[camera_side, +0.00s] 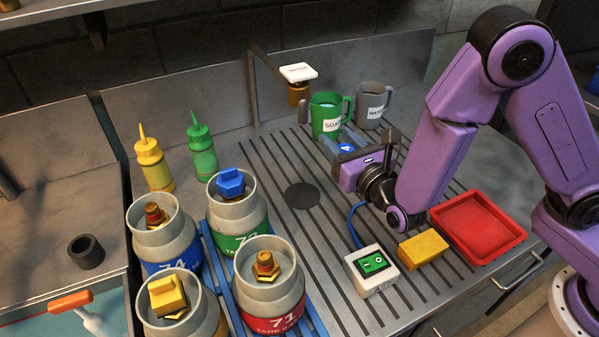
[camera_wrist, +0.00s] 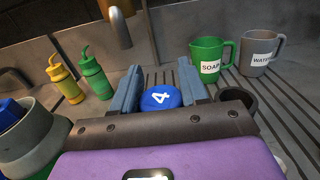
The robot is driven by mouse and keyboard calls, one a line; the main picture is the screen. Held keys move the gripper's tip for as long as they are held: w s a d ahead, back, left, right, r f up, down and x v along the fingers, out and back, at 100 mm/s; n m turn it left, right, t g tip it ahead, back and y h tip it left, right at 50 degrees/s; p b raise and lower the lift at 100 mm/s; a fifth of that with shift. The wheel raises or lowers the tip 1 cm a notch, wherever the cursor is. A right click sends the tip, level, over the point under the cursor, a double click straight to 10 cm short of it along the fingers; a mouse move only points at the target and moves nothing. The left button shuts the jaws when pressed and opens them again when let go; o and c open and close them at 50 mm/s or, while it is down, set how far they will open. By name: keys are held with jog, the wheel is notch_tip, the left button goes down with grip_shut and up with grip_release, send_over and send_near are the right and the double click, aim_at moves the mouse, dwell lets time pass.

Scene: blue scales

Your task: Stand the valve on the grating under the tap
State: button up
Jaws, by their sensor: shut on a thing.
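The valve (camera_wrist: 160,97) shows as a round blue top marked 4 between my fingers; its lower part is hidden. In the side view its blue top (camera_side: 346,148) shows between the fingers, in front of the green mug. My gripper (camera_side: 343,146) is shut on it, and in the wrist view the two blue-grey fingers (camera_wrist: 160,88) flank it. The slotted grating (camera_side: 325,245) covers the counter, with a dark round disc (camera_side: 302,196) in it. The tap (camera_side: 298,92) has a brass nozzle and a white tag, left of and behind my gripper; it also shows in the wrist view (camera_wrist: 117,27).
A green soap mug (camera_side: 326,120) and grey water mug (camera_side: 369,105) stand close behind my gripper. Several gas cylinders (camera_side: 270,290), two squeeze bottles (camera_side: 202,152), a switch box (camera_side: 372,272), yellow sponge (camera_side: 423,250) and red tray (camera_side: 478,228) surround the grating. Its middle is clear.

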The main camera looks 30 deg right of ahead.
jog(key=shift+w+a+f, duration=0.75)
jog(key=shift+w+f, duration=0.8)
jog(key=shift+f, duration=0.35)
jog(key=shift+w+a+f, duration=0.7)
jog(key=shift+w+f, duration=0.85)
jog(key=shift+f, duration=0.3)
jog(key=shift+w+a+f, duration=0.75)
jog(key=shift+w+f, duration=0.8)
jog(key=shift+f, duration=0.35)
jog(key=shift+f, duration=0.1)
jog(key=o, duration=1.3)
jog(key=shift+f, duration=0.1)
jog(key=shift+s, duration=0.25)
jog(key=s, duration=1.1)
jog(key=shift+s, duration=0.3)
